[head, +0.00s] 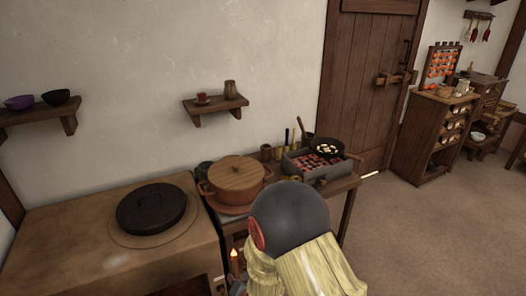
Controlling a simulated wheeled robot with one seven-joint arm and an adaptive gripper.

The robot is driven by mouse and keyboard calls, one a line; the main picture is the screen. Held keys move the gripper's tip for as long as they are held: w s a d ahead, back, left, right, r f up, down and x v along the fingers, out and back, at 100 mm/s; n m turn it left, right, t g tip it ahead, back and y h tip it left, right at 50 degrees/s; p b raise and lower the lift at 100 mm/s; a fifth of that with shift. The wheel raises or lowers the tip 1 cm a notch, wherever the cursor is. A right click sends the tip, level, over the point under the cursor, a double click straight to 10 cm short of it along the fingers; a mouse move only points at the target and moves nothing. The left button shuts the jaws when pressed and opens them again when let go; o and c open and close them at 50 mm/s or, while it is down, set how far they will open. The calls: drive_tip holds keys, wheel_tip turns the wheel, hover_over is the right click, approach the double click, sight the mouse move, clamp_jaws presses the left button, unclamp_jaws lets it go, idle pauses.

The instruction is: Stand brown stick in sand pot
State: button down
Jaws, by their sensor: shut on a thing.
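My gripper is in front of the table, apart from these pots.
A clay stove (85,245) with a black lid (151,208) is at left. Open floor (430,235) lies right.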

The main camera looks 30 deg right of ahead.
wheel_tip(320, 180, up, 8)
drive_tip(key=p, duration=0.7)
drive_tip(key=shift+f, duration=0.15)
idle(0.9)
